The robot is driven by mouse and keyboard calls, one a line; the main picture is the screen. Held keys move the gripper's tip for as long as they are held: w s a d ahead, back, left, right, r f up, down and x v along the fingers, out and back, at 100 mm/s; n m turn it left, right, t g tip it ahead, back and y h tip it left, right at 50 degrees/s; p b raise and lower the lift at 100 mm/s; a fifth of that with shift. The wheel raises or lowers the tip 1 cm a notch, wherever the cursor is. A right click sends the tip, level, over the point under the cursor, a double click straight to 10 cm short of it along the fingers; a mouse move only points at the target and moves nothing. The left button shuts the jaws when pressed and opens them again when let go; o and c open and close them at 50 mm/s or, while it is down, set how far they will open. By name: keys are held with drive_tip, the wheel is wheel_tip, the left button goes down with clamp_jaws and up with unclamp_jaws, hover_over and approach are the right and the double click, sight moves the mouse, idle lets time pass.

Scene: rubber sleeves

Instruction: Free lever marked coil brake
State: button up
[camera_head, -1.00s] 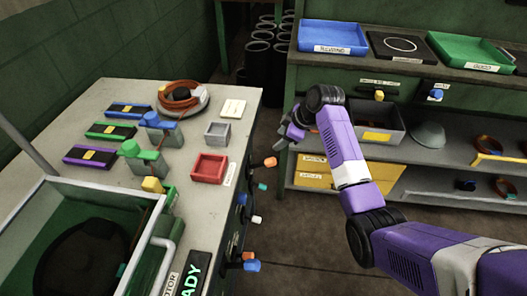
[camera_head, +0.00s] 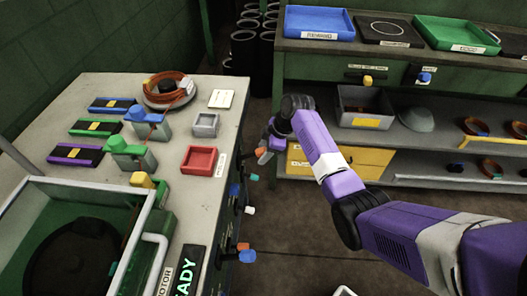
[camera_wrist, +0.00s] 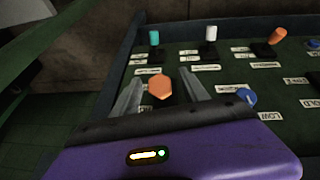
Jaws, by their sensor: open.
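The side panel of the left bench carries several levers with coloured ends and small white labels. The lettering is too small or turned to read, so I cannot tell which lever is marked coil brake. In the wrist view an orange knob (camera_wrist: 159,88) sits between the fingertips of my gripper (camera_wrist: 162,77), which is open with a finger on either side. A teal-ended lever (camera_wrist: 154,38), a white-ended lever (camera_wrist: 211,34) and an orange-ended lever (camera_wrist: 277,36) stand beyond. A blue knob (camera_wrist: 246,98) lies right. In the head view my gripper (camera_head: 266,146) is beside the bench's panel side.
The left bench top (camera_head: 200,92) holds a red tray (camera_head: 199,160), a grey tray (camera_head: 206,124), a copper coil (camera_head: 168,88) and coloured blocks. A shelf unit with a grey bin (camera_head: 364,106) stands behind my arm. Floor between them is clear.

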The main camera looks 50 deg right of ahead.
clamp_jaws()
idle(1.4)
